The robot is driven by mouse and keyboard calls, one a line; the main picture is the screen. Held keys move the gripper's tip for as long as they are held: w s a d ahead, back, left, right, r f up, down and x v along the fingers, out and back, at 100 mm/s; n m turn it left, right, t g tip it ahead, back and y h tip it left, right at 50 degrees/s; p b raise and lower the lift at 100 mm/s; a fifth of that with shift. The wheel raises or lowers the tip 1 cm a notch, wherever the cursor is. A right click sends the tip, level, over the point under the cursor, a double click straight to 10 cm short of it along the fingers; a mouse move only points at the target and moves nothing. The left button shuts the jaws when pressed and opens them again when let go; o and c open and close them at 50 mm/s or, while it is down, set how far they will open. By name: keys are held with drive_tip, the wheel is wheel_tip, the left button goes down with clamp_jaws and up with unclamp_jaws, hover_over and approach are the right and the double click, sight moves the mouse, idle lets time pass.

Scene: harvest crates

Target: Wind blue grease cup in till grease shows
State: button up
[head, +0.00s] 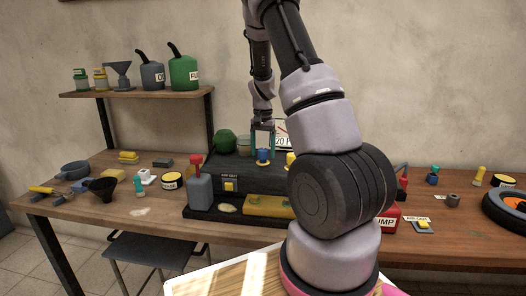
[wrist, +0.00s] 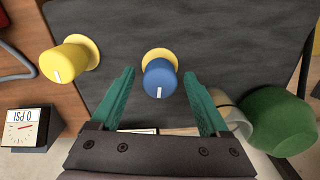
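The blue grease cup (wrist: 160,78) stands on a yellow base on the dark machine top, with a white mark on its cap. It also shows in the head view (head: 263,156). My gripper (wrist: 162,82) is open above it, with one teal finger on each side and clear gaps between the fingers and the cup. In the head view my gripper (head: 263,140) points down over the cup. A yellow grease cup (wrist: 68,62) stands to the left in the wrist view. No grease is visible at the blue cup.
A pressure gauge (wrist: 27,127) reading in PSI is at the lower left of the wrist view. A green rounded container (wrist: 277,121) and a pale jar (wrist: 232,115) stand close to the right finger. A red-topped grey can (head: 199,184) stands at the machine's front left.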

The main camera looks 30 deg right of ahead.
sight(263, 149)
wheel_tip(263, 149, up, 11)
idle(0.6)
idle(0.3)
drive_tip(key=s+a+r+n+t+y, duration=0.1)
drive_tip(key=s+a+r+n+t, duration=0.15)
drive_tip(key=s+a+r, duration=0.5)
drive_tip(key=s+a+r+n+t+y, duration=0.1)
drive_tip(key=s+a+r+t, duration=0.25)
drive_tip(key=s+r, duration=0.65)
drive_tip(key=s+a+n+t, duration=0.1)
drive_tip(key=s+a, duration=0.3)
drive_tip(key=s, duration=0.5)
drive_tip(key=shift+r, duration=0.3)
